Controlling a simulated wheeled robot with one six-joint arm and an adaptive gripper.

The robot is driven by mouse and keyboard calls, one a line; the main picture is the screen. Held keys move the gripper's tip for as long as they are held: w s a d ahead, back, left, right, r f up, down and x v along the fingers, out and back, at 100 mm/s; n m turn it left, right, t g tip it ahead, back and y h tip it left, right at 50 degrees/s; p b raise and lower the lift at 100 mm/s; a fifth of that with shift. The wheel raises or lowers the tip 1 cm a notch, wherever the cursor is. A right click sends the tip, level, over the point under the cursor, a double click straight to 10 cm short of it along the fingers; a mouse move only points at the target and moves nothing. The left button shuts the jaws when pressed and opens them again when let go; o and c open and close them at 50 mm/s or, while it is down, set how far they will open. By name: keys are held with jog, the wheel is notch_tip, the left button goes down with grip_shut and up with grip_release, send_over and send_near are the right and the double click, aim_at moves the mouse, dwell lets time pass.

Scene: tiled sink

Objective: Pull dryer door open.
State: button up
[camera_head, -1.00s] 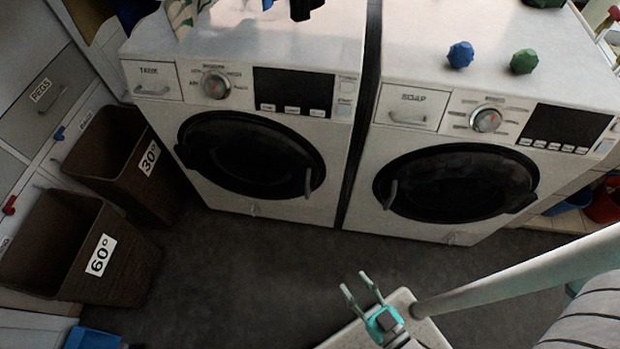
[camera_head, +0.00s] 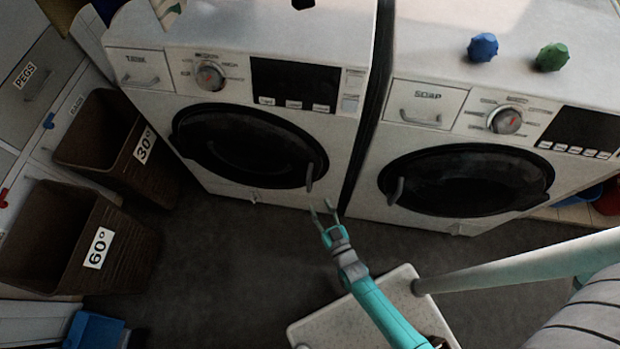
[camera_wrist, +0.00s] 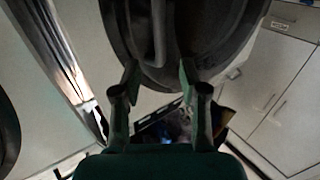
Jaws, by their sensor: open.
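The dryer (camera_head: 270,150) is the left white machine, with a drawer marked TANK. Its round black door (camera_head: 245,147) looks closed, and its upright handle (camera_head: 310,177) is at the door's right edge. My gripper (camera_head: 321,208) is open and empty, just below and slightly right of that handle in the head view. In the wrist view my gripper (camera_wrist: 159,76) has its fingers spread, with the handle (camera_wrist: 160,35) ahead between the tips. No contact with the handle shows.
A second white machine (camera_head: 440,150) with a SOAP drawer and its own door handle (camera_head: 396,190) stands close on the right. Brown baskets (camera_head: 115,240) marked 60° and 30° (camera_head: 110,140) stand left. Dark floor (camera_head: 220,270) in front of the dryer is clear.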

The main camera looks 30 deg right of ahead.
aim_at(310, 185)
jog(key=w, duration=1)
jog(key=shift+d, duration=0.2)
grip_shut()
